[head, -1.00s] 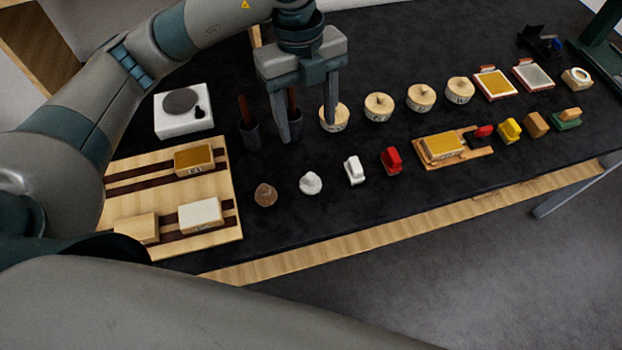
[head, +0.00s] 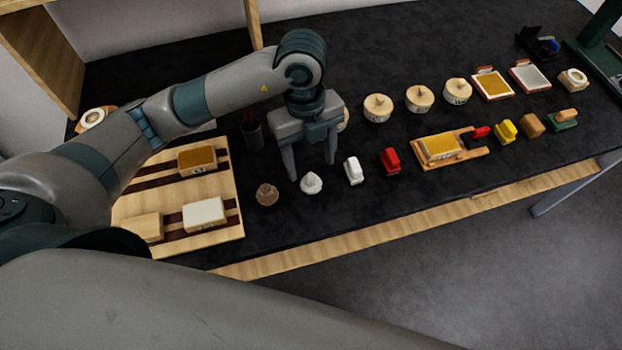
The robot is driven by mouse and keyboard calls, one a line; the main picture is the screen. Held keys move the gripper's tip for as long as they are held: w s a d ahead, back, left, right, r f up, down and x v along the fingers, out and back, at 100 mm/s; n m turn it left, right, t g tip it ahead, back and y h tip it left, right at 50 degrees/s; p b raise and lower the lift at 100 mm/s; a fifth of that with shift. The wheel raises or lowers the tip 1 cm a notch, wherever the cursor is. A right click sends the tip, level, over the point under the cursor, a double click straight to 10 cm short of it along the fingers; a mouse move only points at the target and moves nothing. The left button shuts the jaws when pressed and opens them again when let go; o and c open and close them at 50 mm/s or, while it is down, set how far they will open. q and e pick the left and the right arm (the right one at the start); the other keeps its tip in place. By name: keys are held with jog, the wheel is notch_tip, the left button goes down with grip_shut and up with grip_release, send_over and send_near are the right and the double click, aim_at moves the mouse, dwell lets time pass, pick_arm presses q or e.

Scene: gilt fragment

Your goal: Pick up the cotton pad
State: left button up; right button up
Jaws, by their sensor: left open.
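The small white rounded lump (head: 312,184) on the dark tabletop looks like the cotton pad. It sits in the front row, between a brown lump and a white block. My left gripper (head: 312,172) points down with its fingers spread, one on each side of the white lump in the head view. The jaws are open and hold nothing. I cannot tell how high the fingertips are above the table. My right gripper is not in view.
The brown lump (head: 267,194) is close on the left. The white block (head: 353,171) and red block (head: 389,161) stand to the right. A wooden board (head: 226,225) with blocks lies left. Several round lidded pots, including one pot (head: 377,108), stand behind.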

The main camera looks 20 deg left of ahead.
aim_at(311, 175)
pick_arm(q)
jog(key=shift+f, duration=0.1)
jog(key=shift+s+f+p, duration=0.15)
jog(key=shift+f+p, duration=0.05)
jog(key=shift+p, duration=0.15)
jog(key=f+p, duration=0.1)
jog(key=f, duration=0.1)
jog(key=s+f, duration=0.1)
jog(key=f, duration=0.1)
jog(key=shift+d+p, duration=0.2)
jog(key=shift+p, duration=0.15)
jog(key=shift+w+f, duration=0.1)
jog(key=shift+f, duration=0.15)
jog(key=shift+c, duration=0.7)
jog(key=c, duration=1)
